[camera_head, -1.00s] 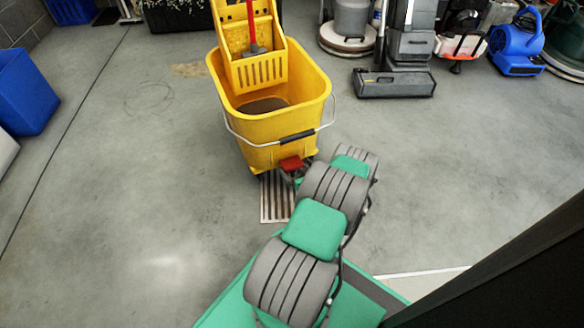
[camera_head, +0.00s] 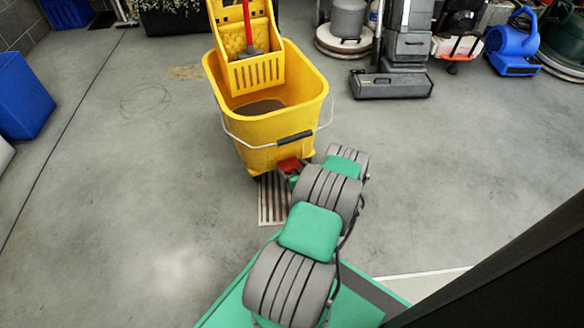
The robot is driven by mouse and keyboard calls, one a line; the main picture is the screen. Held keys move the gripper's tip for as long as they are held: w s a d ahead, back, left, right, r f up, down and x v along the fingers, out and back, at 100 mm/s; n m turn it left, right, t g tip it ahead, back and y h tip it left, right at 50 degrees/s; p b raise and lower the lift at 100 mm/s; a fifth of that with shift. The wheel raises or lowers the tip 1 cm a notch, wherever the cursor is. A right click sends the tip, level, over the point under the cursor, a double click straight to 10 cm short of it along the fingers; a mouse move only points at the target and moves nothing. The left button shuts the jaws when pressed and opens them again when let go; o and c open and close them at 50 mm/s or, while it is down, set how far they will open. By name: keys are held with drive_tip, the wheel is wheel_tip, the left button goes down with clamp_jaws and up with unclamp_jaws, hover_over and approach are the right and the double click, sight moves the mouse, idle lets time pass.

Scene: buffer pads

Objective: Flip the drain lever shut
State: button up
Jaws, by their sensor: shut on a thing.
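The yellow mop bucket (camera_head: 300,104) stands upright on the floor near the middle of the view, with dark liquid inside. The red drain lever (camera_head: 289,164) sits low on its near side, at the bottom right. My gripper (camera_head: 293,175) is at the lever, shut on it. My own green and grey arm hides most of the gripper, so the fingers and the lever's exact angle are hard to make out.
A slotted floor drain (camera_head: 271,202) lies just in front of the bucket. A yellow wringer (camera_head: 256,70) with a red mop handle sits on the bucket, whose wire handle hangs in front. Cleaning machines (camera_head: 391,85) stand at the back right.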

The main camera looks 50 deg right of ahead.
drive_tip(key=shift+c, duration=1.2)
drive_tip(key=shift+f+t+b, duration=0.4)
drive_tip(key=shift+f+b, duration=0.25)
drive_tip(key=shift+b, duration=0.35)
drive_tip(key=shift+h+b, duration=0.3)
drive_tip(key=shift+b, duration=0.05)
drive_tip(key=shift+r+t, duration=0.3)
drive_tip(key=o, duration=1.3)
drive_tip(key=shift+s, duration=0.1)
